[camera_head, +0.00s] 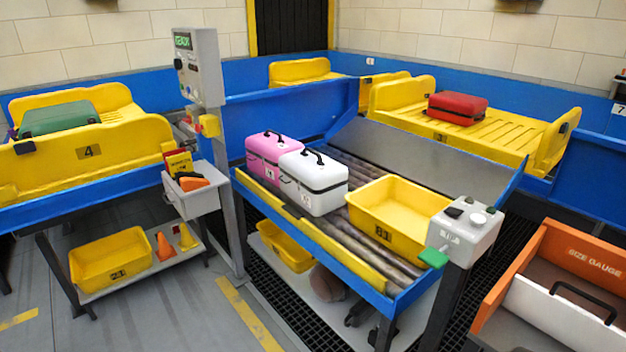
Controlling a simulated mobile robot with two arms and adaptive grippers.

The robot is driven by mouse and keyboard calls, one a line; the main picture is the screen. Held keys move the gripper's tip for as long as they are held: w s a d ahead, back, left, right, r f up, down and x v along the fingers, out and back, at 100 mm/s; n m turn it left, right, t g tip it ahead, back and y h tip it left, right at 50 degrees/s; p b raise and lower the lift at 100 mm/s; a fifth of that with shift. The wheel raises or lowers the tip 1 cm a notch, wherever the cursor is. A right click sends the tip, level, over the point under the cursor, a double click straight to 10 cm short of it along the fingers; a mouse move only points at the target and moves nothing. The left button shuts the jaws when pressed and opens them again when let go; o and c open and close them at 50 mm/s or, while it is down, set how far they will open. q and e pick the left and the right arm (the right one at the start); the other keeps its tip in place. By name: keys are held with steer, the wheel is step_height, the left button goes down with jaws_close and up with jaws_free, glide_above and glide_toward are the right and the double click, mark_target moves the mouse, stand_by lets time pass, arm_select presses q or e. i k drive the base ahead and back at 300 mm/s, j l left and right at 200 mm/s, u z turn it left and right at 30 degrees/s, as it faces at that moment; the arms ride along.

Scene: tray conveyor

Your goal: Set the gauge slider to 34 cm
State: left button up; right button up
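The size gauge (597,256) is an orange open-topped box at the lower right, cut off by the right and bottom edges of the picture. Its inner back wall carries the words "SIZE GAUGE". A white panel (545,316) with a black bar handle (584,303) stands across the front of the box and looks like the slider. No centimetre scale or reading can be made out. Neither of my grippers shows in this view.
A roller conveyor (352,224) holds a pink case (272,158), a white case (313,184) and an empty yellow tray (398,205). A grey button box (466,230) stands on a post left of the gauge. Dark floor grating lies between them.

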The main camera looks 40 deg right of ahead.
mark_target(580, 331)
steer(key=z, duration=2.9)
